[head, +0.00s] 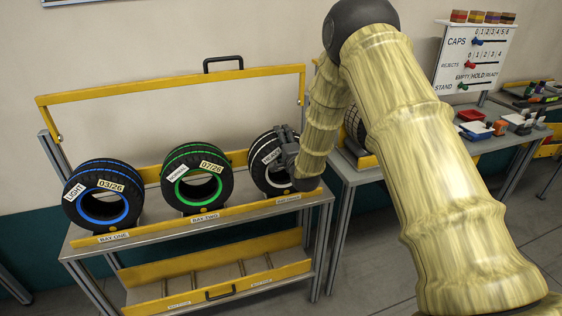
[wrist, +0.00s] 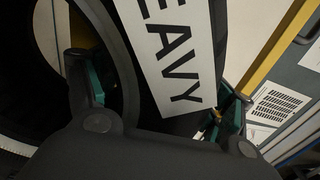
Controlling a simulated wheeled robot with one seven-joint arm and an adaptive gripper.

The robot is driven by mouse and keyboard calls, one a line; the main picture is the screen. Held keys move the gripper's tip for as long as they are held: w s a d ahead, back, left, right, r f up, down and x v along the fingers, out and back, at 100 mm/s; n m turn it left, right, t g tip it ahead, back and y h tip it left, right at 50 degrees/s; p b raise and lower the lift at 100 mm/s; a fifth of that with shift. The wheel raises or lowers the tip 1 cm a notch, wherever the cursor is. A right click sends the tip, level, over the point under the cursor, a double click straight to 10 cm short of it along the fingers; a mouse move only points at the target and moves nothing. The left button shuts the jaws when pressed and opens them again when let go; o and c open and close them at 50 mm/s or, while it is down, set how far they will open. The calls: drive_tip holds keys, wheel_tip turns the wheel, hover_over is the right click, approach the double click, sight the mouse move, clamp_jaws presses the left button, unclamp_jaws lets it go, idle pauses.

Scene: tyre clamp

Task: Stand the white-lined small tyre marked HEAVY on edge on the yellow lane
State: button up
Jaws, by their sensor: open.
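The white-lined tyre (head: 267,180) stands on edge in the right bay of the rack. Its label, reading HEAVY (wrist: 178,50) in the wrist view, faces my gripper. My gripper (head: 284,142) is at the tyre's upper right and covers part of it. In the wrist view my open gripper (wrist: 155,95) has one finger on the tyre's hole side and one on its outer side, with the labelled wall between them. Contact cannot be told. Which yellow part is the lane is unclear; a yellow-edged lower shelf (head: 205,252) lies under the tyres.
A blue-lined tyre (head: 102,193) marked LIGHT and a green-lined tyre (head: 196,178) marked NORMAL stand to the left. A yellow bar with a black handle (head: 223,64) is raised behind them. A side table (head: 487,145) with trays is at the right. My arm hides the area between.

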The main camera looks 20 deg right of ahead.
drive_tip(key=shift+c, duration=0.2)
clamp_jaws()
drive_tip(key=shift+w+r, duration=0.1)
drive_tip(key=shift+w, duration=0.05)
drive_tip(key=shift+r, duration=0.15)
